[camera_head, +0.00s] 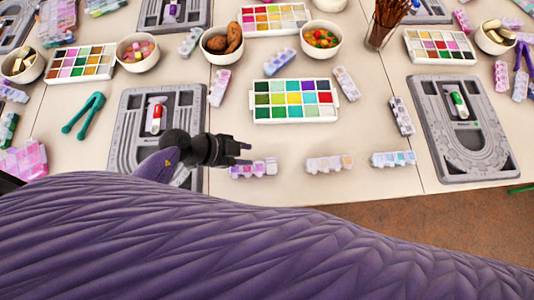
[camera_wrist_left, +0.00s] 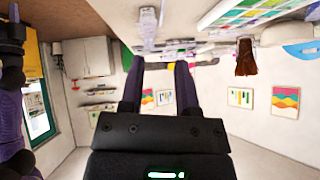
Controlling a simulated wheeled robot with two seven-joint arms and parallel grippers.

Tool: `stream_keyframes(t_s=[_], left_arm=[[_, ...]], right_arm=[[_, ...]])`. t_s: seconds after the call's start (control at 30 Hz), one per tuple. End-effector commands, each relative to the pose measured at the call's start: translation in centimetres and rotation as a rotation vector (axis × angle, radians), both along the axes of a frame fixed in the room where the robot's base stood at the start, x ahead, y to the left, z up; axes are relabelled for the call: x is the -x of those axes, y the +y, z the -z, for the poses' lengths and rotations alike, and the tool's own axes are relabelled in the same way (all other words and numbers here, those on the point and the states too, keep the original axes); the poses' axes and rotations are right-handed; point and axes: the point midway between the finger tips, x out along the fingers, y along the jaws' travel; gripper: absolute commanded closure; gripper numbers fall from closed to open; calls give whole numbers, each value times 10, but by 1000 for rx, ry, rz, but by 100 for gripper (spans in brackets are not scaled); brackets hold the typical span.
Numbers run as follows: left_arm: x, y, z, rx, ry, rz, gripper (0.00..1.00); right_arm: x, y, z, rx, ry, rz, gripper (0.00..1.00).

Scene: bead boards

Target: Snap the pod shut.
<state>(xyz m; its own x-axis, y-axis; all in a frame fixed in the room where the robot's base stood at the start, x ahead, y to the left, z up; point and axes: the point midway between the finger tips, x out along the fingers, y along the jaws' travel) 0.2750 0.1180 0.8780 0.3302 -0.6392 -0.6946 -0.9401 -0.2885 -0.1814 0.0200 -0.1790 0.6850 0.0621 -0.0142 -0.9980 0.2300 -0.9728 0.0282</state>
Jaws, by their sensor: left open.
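My left gripper (camera_head: 246,153) is open and empty, just above the table's front part. Right beside its fingertips lies a clear pod with pink and purple beads (camera_head: 253,169). One of its lids may stand up, but it is too small to tell. To its right lie a pod with pale orange beads (camera_head: 330,163) and a pod with teal beads (camera_head: 393,159). I cannot tell which pod the task means. In the left wrist view the two dark fingers (camera_wrist_left: 160,68) are apart with nothing between them. A clear pod (camera_wrist_left: 148,28) shows beyond them. My right gripper is not in view.
A grey bead board (camera_head: 122,112) lies behind my left wrist, another (camera_head: 431,130) at right. A paint-like color tray (camera_head: 258,114) stands behind the pods. Bowls, more pods and green pliers (camera_head: 83,114) lie farther back. The table between the front pods is clear.

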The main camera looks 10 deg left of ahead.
Motion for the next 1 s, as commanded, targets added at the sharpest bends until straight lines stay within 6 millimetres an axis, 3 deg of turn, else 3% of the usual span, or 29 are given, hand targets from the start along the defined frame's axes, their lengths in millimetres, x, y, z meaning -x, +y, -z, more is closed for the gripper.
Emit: stream_keyframes(t_s=[0.03, 0.23, 0.63, 0.83, 1.0], left_arm=[[-5, -9, 15, 3, 0, -2, 60], [-19, -37, 46, 1, 0, -1, 60], [-25, -48, 53, -2, -4, 0, 60], [-25, -48, 53, -2, -4, 0, 100], [-25, -48, 53, -2, -4, 0, 100]], right_arm=[[2, 1, 12, -2, 5, 0, 33], [5, 4, 34, -7, 12, 1, 33], [4, 0, 38, -1, 10, -1, 33], [4, -2, 38, 2, 9, -2, 33], [4, -2, 38, 2, 9, -2, 33]])
